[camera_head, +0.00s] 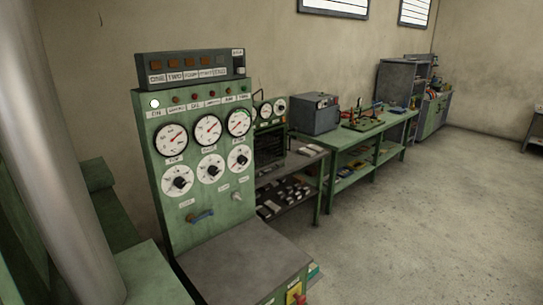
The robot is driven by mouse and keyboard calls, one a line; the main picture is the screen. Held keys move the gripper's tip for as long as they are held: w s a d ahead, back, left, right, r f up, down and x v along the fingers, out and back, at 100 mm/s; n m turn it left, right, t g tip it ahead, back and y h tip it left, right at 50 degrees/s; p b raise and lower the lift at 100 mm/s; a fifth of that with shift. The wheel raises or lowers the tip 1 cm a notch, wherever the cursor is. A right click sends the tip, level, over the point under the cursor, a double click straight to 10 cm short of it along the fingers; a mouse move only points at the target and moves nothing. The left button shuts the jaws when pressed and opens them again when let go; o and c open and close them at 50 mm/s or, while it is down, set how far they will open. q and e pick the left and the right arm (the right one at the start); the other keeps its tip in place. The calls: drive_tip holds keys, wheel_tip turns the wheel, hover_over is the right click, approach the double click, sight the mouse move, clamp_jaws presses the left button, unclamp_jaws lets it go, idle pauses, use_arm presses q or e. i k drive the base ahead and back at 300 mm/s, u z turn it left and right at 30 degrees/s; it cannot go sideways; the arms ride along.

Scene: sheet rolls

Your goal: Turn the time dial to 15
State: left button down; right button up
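A green control panel (153,181) stands upright left of the middle. It has an upper row of round white gauges with red needles: left (172,137), middle (208,129) and right (239,122). Below them are white dials with black knobs: left (178,181), middle (211,168) and right (239,158). The labels are too small to read surely, so I cannot tell which dial is the time dial or its setting. Neither of my grippers is in view.
A grey-topped surface (240,262) juts out below the panel. A large grey cylinder (62,150) fills the left side. A green workbench (350,139) stands behind. The floor at right (440,230) is clear.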

sight(242, 161)
drive_tip(key=u, duration=0.3)
drive_tip(key=i, duration=1)
drive_tip(key=u, duration=0.55)
